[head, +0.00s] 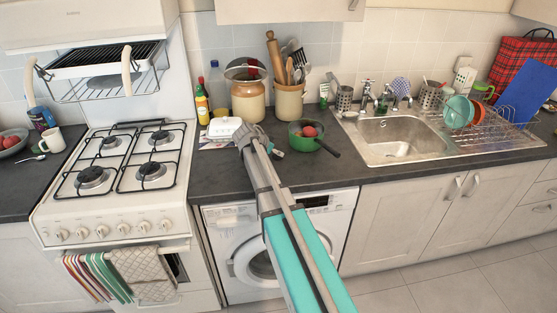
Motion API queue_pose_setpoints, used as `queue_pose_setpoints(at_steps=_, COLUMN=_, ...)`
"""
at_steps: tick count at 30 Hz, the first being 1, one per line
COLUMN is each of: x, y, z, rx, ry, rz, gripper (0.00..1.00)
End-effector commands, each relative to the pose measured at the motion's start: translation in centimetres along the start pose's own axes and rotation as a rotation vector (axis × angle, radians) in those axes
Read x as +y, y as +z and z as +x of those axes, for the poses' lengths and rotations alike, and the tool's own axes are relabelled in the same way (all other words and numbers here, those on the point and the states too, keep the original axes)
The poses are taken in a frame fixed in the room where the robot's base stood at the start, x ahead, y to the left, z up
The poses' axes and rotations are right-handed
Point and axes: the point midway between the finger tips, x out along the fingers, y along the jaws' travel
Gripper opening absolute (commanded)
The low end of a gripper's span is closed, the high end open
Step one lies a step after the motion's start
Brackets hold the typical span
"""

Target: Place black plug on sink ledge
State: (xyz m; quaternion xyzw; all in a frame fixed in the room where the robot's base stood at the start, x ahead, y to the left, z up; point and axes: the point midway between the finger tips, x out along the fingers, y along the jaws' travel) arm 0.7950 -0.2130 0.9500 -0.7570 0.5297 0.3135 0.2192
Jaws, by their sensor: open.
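The stainless steel sink (400,140) is set in the counter at the right, and its ledge (349,127) runs around the basin. I cannot make out a black plug; it may be hidden or too small to tell. My gripper (246,134) is at the far end of my grey and teal arm, over the counter above the washing machine. It is open, well left of the sink and close to a white dish (224,127). Its fingertips are small and partly hidden by the arm, and I see nothing held between them.
A green pot (304,143) with a red item inside stands between my gripper and the sink. A utensil crock (289,101) and a lidded jar (248,100) stand behind. The hob (122,165) is left.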

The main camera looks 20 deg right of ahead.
Motion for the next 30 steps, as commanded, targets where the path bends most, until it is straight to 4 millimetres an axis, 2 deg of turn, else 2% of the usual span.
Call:
queue_pose_setpoints(at_steps=1, x=-0.04, y=0.16, z=0.67, rx=0.000, ry=0.001, rz=0.000, gripper=0.69)
queue_pose_setpoints(at_steps=6, x=-0.02, y=0.08, z=1.28, rx=0.000, ry=0.000, rz=0.000, gripper=0.69)
queue_pose_setpoints(at_steps=23, x=-0.01, y=0.01, z=1.26, rx=0.000, ry=0.000, rz=0.000, gripper=0.69)
queue_pose_setpoints(at_steps=25, x=-0.01, y=0.02, z=1.26, rx=0.000, ry=0.000, rz=0.000, gripper=0.61)
queue_pose_setpoints(at_steps=30, x=-0.01, y=0.01, z=1.26, rx=0.000, ry=0.000, rz=0.000, gripper=0.30)
